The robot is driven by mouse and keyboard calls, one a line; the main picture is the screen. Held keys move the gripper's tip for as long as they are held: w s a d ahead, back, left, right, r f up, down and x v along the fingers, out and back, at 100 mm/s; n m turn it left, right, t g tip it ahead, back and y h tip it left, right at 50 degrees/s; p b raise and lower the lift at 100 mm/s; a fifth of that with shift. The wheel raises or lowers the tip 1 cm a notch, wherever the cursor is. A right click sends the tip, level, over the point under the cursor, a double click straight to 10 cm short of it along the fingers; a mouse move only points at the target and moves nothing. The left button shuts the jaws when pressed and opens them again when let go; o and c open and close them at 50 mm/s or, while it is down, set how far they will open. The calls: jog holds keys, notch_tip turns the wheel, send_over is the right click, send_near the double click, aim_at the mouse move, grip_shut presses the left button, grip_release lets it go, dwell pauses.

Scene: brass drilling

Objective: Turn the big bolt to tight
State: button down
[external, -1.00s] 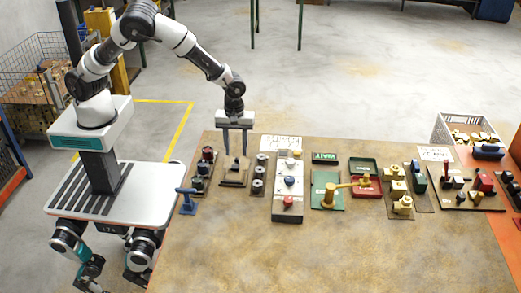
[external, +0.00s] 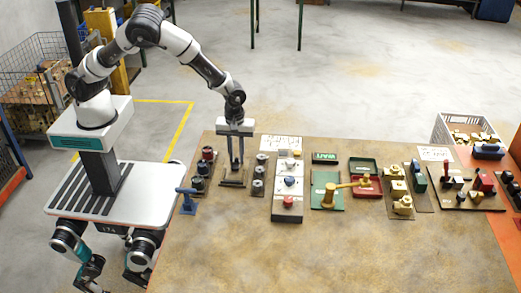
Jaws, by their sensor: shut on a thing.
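My gripper (external: 236,168) points straight down at the left part of the table. Its two long grey fingers are shut on a small dark upright part that stands on a brown plate (external: 233,185). The fingers hide most of this part. It is too small and too covered to tell for sure that it is the big bolt, or how far it is turned.
A plate with red and dark knobs (external: 207,153) stands close to the left, and a plate with several grey round knobs (external: 260,172) close to the right. A blue T-shaped handle (external: 187,199) stands at the table's left edge. The front of the table (external: 330,255) is clear.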

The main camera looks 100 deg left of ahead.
jog(key=shift+m, duration=0.3)
jog(key=m+b, duration=0.2)
jog(key=m, duration=0.2)
jog(key=shift+f, duration=0.1)
jog(key=m+b, duration=0.2)
jog(key=m, duration=0.2)
jog(key=shift+m, duration=0.5)
jog(key=c, duration=1.6)
grip_release()
jog(key=shift+o, duration=0.2)
notch_tip(320, 180, up, 18)
jog(key=shift+f+p, duration=0.15)
jog(key=shift+p, duration=0.2)
